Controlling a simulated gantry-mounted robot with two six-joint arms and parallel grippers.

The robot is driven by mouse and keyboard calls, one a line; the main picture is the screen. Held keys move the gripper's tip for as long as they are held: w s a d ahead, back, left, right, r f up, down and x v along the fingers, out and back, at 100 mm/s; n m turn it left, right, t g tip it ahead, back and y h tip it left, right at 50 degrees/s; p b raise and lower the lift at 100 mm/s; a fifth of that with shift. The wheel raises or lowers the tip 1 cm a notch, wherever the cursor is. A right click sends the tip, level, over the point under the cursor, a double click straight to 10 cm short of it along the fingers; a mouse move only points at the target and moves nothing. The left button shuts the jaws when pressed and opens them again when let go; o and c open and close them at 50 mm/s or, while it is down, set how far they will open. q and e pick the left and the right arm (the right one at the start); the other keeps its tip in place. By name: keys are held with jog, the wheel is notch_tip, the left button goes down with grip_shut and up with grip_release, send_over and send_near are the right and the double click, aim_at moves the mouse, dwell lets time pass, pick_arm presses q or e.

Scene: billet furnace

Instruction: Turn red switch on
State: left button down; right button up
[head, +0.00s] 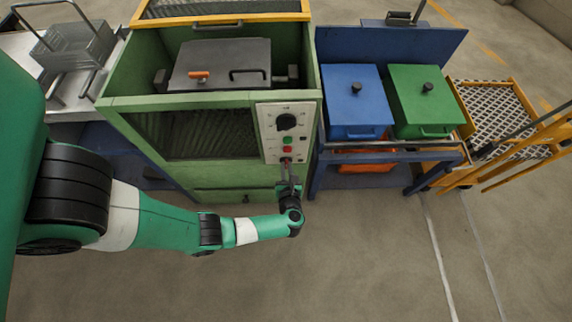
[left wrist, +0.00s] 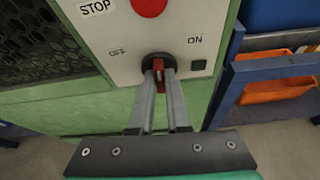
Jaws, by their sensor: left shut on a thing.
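The red switch (left wrist: 158,70) sits on a black round base low on the white control panel (left wrist: 115,45), between the labels OFF on the left and ON on the right. Its handle looks upright in the left wrist view. My left gripper (left wrist: 160,75) is shut on the switch handle, one finger on each side. In the head view the switch (head: 286,159) is at the panel's lower end, with my left gripper (head: 287,172) reaching it from below. The fingers partly hide the switch. My right gripper is not in view.
Above the switch are a red button (head: 287,149), a green button (head: 288,140) and a black knob (head: 286,121). The green furnace (head: 180,180) carries the panel. Blue (head: 355,100) and green (head: 424,95) boxes stand to the right. The floor in front is clear.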

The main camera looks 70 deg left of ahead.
pick_arm(q)
jog(key=shift+w+f+m+g+y+b, duration=0.15)
jog(key=shift+m+g+y+b, duration=0.25)
jog(key=shift+m+g+b, duration=0.65)
jog(key=m+g+y+b, duration=0.1)
jog(key=m+b, duration=0.1)
jog(key=m, duration=0.1)
jog(key=shift+w, duration=0.1)
jog(key=shift+m, duration=0.25)
jog(key=c, duration=0.9)
grip_release()
jog(key=p+v, duration=0.1)
jog(key=v, duration=1)
jog(key=shift+w+d, duration=0.1)
jog(key=shift+d, duration=0.25)
